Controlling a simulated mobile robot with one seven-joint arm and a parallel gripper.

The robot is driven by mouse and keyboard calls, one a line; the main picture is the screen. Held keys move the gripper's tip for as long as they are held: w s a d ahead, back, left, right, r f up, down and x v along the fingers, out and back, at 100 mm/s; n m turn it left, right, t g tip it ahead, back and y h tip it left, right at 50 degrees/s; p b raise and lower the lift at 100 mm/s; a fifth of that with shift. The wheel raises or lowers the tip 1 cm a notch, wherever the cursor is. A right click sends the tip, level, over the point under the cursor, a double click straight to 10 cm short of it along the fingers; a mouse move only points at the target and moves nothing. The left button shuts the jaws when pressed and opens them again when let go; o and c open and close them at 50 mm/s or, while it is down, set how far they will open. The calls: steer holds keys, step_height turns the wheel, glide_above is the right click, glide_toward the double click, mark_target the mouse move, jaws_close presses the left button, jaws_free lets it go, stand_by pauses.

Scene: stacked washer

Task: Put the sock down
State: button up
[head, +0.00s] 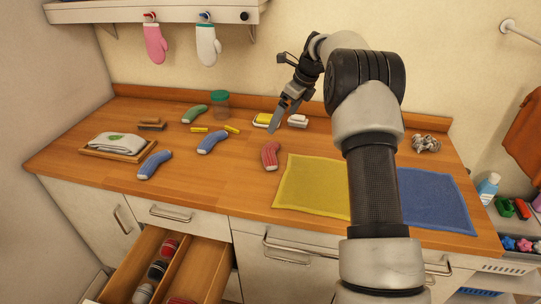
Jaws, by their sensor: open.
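My gripper (276,125) is open and hangs over the middle of the wooden counter, with no sock seen in it. A red sock (270,155) lies on the counter just below and in front of the gripper tip, apart from it in the picture. Two blue socks lie to the left, one near the middle (212,142) and one nearer the front edge (154,165). A green sock (194,114) lies farther back. The exact gap between my fingers is hard to see.
A yellow mat (310,187) and a blue mat (435,200) lie at the right, partly behind my arm. A tray (92,151) with folded cloth stands at the left. A jar (220,104) stands at the back. An open drawer (205,268) with rolled socks juts out below.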

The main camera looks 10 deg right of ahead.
mark_target(267, 146)
steer(key=x, duration=1.5)
steer(key=shift+w+a, duration=0.1)
steer(key=shift+a, duration=0.05)
steer(key=c, duration=1.4)
